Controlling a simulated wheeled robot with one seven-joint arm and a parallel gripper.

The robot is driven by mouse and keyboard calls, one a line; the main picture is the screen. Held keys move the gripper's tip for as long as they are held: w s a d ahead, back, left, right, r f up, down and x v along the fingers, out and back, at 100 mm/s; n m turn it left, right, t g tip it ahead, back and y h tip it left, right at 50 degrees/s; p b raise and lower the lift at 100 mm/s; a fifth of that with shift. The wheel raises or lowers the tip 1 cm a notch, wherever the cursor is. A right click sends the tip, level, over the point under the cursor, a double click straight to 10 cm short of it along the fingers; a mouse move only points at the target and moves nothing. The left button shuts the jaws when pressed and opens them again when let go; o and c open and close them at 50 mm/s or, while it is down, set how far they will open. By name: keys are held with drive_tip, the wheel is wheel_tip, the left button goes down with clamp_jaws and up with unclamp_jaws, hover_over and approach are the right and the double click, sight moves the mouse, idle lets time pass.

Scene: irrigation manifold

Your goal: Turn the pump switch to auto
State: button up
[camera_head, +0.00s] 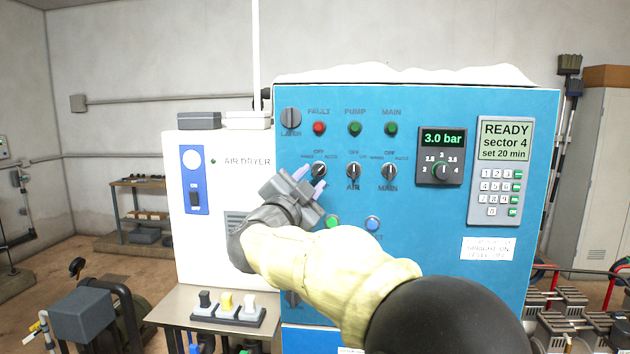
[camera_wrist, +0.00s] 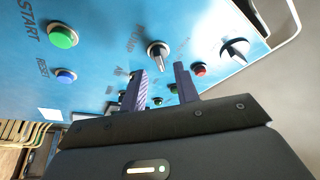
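The pump switch (camera_head: 319,170) is the leftmost of three dark rotary knobs in a row on the blue panel (camera_head: 420,250). Marks for off, hand and auto show around it. My gripper (camera_head: 310,179) is just below and left of it, with two pale fingers apart and nothing between them. In the wrist view the pump switch (camera_wrist: 157,54) shows a little beyond the gap between the open fingertips (camera_wrist: 162,70), beside its PUMP label. I see no clear contact. Which mark its handle points to is hard to tell.
The air knob (camera_head: 353,171) and main knob (camera_head: 389,171) are to the right. Red (camera_head: 319,128) and green (camera_head: 355,128) lamps are above. A green start button (camera_head: 333,222) and blue reset button (camera_head: 373,223) are below. The white air dryer (camera_head: 205,240) stands left.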

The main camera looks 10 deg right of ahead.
drive_tip(key=b+v, duration=0.4)
drive_tip(key=v, duration=1)
drive_tip(key=shift+s, duration=0.2)
drive_tip(key=shift+f, duration=0.1)
